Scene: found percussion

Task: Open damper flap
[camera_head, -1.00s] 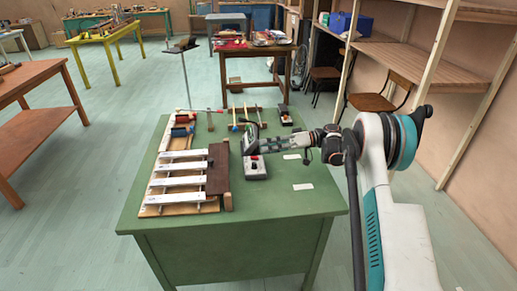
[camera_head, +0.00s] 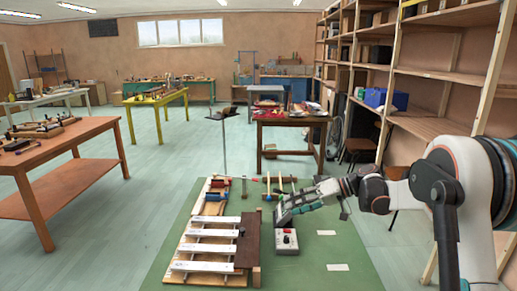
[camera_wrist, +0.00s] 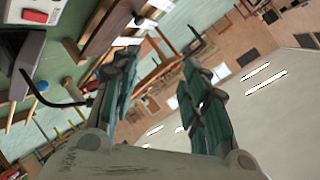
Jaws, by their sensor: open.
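The damper flap appears to be the dark brown board (camera_head: 252,243) lying along the right ends of the white metal bars (camera_head: 205,248) on the green table. In the wrist view, a dark brown board (camera_wrist: 106,28) at the upper left seems to be the same flap. My gripper (camera_head: 281,212) is up and to the right of the flap, apart from it. The wrist view shows its teal fingers (camera_wrist: 160,62) spread with nothing between them.
A small grey box with a red button (camera_head: 286,241) stands right of the flap, just in front of my gripper. Mallets and blue rolls (camera_head: 214,196) lie behind the bars.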

